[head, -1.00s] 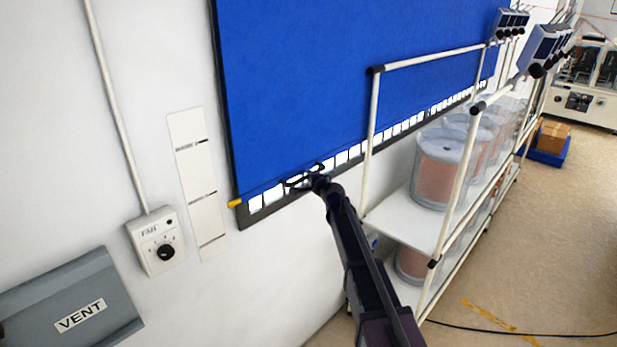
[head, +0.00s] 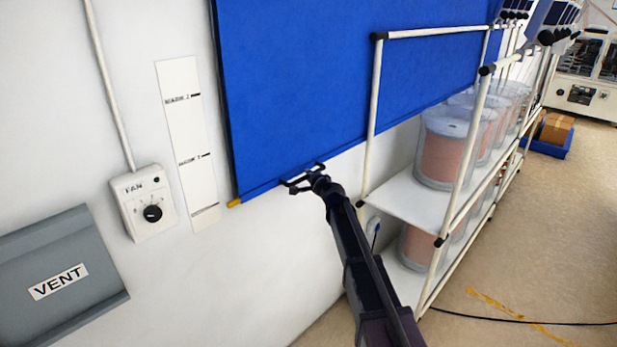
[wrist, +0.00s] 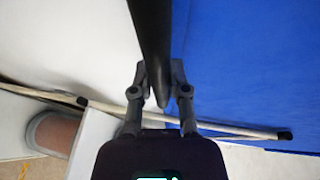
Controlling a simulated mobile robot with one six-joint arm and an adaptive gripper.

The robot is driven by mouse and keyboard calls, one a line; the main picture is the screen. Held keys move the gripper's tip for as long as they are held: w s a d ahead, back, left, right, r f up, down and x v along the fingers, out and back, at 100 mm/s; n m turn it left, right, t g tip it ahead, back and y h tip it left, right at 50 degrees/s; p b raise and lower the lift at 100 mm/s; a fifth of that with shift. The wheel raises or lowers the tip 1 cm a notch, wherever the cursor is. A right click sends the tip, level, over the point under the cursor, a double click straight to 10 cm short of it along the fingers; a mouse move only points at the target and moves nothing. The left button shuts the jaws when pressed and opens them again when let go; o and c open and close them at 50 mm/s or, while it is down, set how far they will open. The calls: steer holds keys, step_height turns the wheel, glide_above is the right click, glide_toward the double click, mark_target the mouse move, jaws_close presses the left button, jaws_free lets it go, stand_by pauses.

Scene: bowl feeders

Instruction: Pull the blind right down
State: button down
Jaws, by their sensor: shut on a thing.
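The blue blind (head: 310,90) hangs down the wall, and no window shows below its lower edge. Its hem bar (head: 262,190) ends at the left in a yellow cap (head: 234,203). My gripper (head: 303,180) is at the hem, right of the cap. In the wrist view my gripper (wrist: 160,92) is shut on a dark bar (wrist: 152,40) between its fingers, with the blue cloth (wrist: 245,60) to the right. A white strip (head: 187,140) with several marks is on the wall left of the blind. The hem's line points at about its lowest mark (head: 205,210).
A white-framed rack (head: 405,195) with clear drums (head: 446,150) stands close right of my arm. A fan switch box (head: 147,203) and a grey VENT panel (head: 60,275) are on the wall at left. The wall below the hem is clear.

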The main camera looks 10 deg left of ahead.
steer(key=shift+f, duration=0.45)
steer(key=shift+s+b, duration=0.1)
steer(key=shift+b, duration=0.2)
steer(key=shift+s, duration=0.1)
steer(key=c, duration=0.8)
jaws_free()
steer(key=shift+f, duration=0.1)
steer(key=shift+o, duration=1)
steer(key=shift+w+f, duration=0.1)
steer(key=shift+w, duration=0.1)
step_height(320, 180, up, 28)
steer(key=p, duration=2.8)
steer(key=f+v, duration=0.1)
steer(key=v, duration=0.9)
steer(key=shift+s+d+p, duration=0.2)
steer(key=shift+s+p, duration=0.05)
steer(key=shift+p, duration=0.2)
